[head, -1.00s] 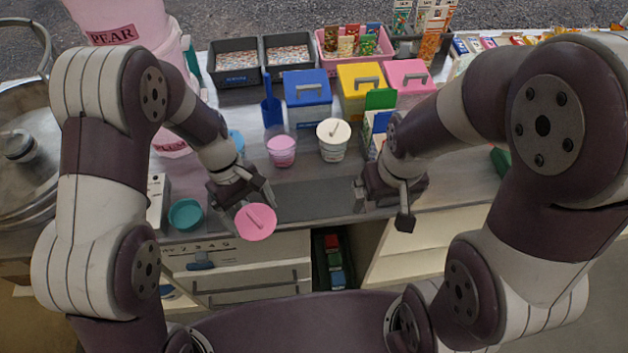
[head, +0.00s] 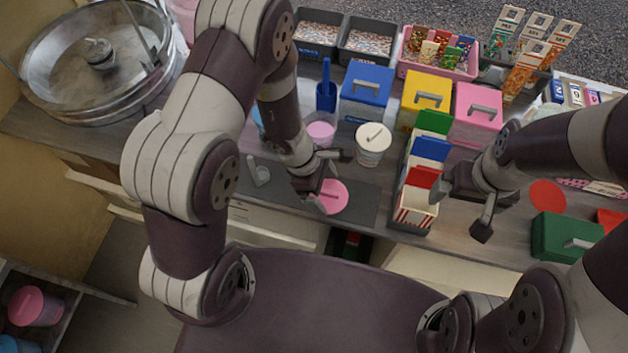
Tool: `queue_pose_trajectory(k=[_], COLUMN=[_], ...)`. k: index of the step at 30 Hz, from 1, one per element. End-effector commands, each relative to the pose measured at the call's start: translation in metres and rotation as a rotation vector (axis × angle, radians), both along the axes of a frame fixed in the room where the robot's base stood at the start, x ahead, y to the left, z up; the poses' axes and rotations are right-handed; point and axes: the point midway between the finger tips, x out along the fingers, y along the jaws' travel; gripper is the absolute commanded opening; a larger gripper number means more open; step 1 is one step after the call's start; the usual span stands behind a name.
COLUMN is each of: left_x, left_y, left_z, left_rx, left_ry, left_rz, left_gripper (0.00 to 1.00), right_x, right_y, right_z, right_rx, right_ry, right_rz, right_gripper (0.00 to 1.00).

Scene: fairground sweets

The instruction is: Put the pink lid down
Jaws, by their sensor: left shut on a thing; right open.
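The pink lid (head: 334,198) is a round disc with a raised bar handle. My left gripper (head: 322,188) is shut on it and partly covers its left side. The lid is over the dark grey mat (head: 360,205) near the counter's front edge; I cannot tell whether it touches the mat. A pink tub (head: 320,132) stands behind my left gripper, and a tub with a cream lid (head: 373,140) stands to the right of it. My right gripper (head: 467,212) is open and empty, right of the rack of striped bags.
The bag rack (head: 410,227) stands right of the mat. Blue (head: 366,88), yellow (head: 425,95) and pink (head: 478,110) lidded boxes stand behind. A green box (head: 563,238) and a red disc (head: 547,195) lie at right. A large metal pan (head: 95,65) is at far left.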

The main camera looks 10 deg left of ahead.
Motion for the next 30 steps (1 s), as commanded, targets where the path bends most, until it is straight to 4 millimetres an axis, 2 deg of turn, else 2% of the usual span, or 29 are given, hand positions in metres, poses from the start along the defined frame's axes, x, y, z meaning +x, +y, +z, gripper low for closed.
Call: queue_pose_trajectory(k=[1, 3, 9, 16, 28, 29, 30], left_x=[0.010, 0.024, 0.044, 0.045, 0.046, 0.046, 0.046], left_y=[0.012, 0.025, 0.046, 0.047, 0.047, 0.047, 0.047], left_z=[-0.004, -0.014, -0.036, -0.074, -0.083, -0.083, -0.082], left_rx=[0.000, 0.000, 0.000, -0.001, -0.001, -0.001, -0.001], left_ry=[0.005, 0.003, 0.001, 0.002, -0.001, -0.001, -0.001], left_rz=[0.007, 0.004, -0.001, -0.003, -0.003, -0.003, -0.003], left_gripper=[0.63, 0.63, 0.63, 0.63, 0.63, 0.95, 1.00], right_x=[0.000, 0.000, 0.000, 0.000, 0.000, 0.000, 0.000], right_y=[0.000, 0.000, 0.000, 0.000, 0.000, 0.000, 0.000], right_z=[0.012, 0.019, 0.028, 0.035, 0.028, 0.029, 0.030], right_rx=[0.000, 0.000, 0.000, 0.000, 0.000, 0.000, 0.000], right_ry=[0.000, 0.000, 0.000, 0.000, 0.000, 0.000, 0.000], right_rz=[0.000, 0.000, 0.000, 0.000, 0.000, 0.000, 0.000], right_gripper=[1.00, 1.00, 1.00, 1.00, 1.00, 1.00, 1.00])
